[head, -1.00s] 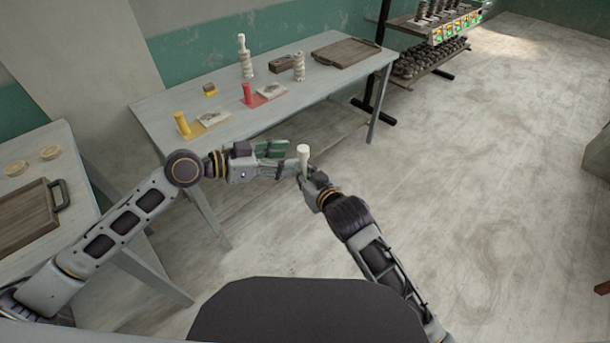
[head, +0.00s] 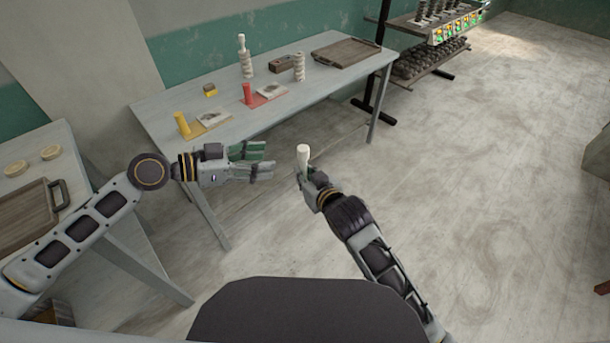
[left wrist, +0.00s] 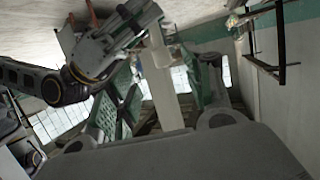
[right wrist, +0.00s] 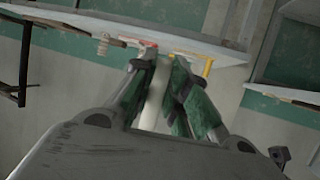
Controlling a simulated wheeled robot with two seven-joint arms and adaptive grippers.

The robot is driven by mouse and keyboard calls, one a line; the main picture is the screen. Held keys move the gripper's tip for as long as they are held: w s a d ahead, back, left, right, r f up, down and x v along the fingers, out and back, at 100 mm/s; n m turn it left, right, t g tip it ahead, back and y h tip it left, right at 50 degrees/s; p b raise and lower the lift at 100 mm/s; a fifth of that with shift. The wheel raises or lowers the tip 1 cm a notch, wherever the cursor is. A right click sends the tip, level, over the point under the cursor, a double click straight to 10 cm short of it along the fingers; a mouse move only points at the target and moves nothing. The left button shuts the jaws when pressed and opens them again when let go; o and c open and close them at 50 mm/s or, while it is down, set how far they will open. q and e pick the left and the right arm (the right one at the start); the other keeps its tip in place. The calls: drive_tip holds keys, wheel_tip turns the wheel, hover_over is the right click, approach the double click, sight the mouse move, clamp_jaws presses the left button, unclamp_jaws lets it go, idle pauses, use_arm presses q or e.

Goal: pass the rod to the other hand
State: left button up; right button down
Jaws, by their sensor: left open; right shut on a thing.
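The rod (head: 303,153) is pale cream and roughly upright in the head view, its top standing above my right gripper (head: 304,174). That gripper is shut on it; the right wrist view shows the rod (right wrist: 154,95) between the green finger pads. The fingers hide its lower part in the head view. My left gripper (head: 268,160) is open and empty, left of the rod with a clear gap, its fingers pointing towards it. In the left wrist view the rod (left wrist: 163,82) appears between the spread left fingers, beyond them.
A grey table (head: 160,105) behind the grippers carries a yellow stand (head: 183,125), a red stand (head: 248,94), stacked pale pieces (head: 245,60) and a wooden tray (head: 345,52). Another table at the left holds a tray (head: 25,222) and round pieces.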

idle(0.3)
use_arm(q)
drive_tip(key=w+a+f+n+t+y, duration=0.25)
drive_tip(key=w+a+f, duration=0.25)
drive_tip(key=a+f, duration=0.3)
drive_tip(key=w+a+f+n+t+y, duration=0.1)
drive_tip(key=w+a+f+n+y, duration=0.25)
drive_tip(key=w+a+f, duration=0.45)
drive_tip(key=s+a+f+n+y, duration=0.1)
drive_tip(key=s+a+f+y, duration=0.15)
drive_tip(key=f, duration=0.65)
drive_tip(key=s+a+f+n+g+y, duration=0.15)
drive_tip(key=a+f, duration=0.25)
drive_tip(key=f, duration=0.4)
drive_tip(key=s+a+f+n+y, duration=0.1)
drive_tip(key=s+a+f, duration=0.2)
drive_tip(key=f, duration=0.6)
drive_tip(key=s+a+f+n+g+y, duration=0.1)
drive_tip(key=s+a+f+g+y, duration=0.15)
drive_tip(key=s+f, duration=1.7)
drive_tip(key=s+d+f+g, duration=0.2)
drive_tip(key=s+d+f, duration=0.2)
drive_tip(key=s+f, duration=0.3)
drive_tip(key=s+d+f+g, duration=0.2)
drive_tip(key=s+d+f, duration=0.2)
drive_tip(key=s, duration=1.4)
wheel_tip(320, 180, down, 3)
drive_tip(key=shift+r+g, duration=0.15)
drive_tip(key=shift+g, duration=0.2)
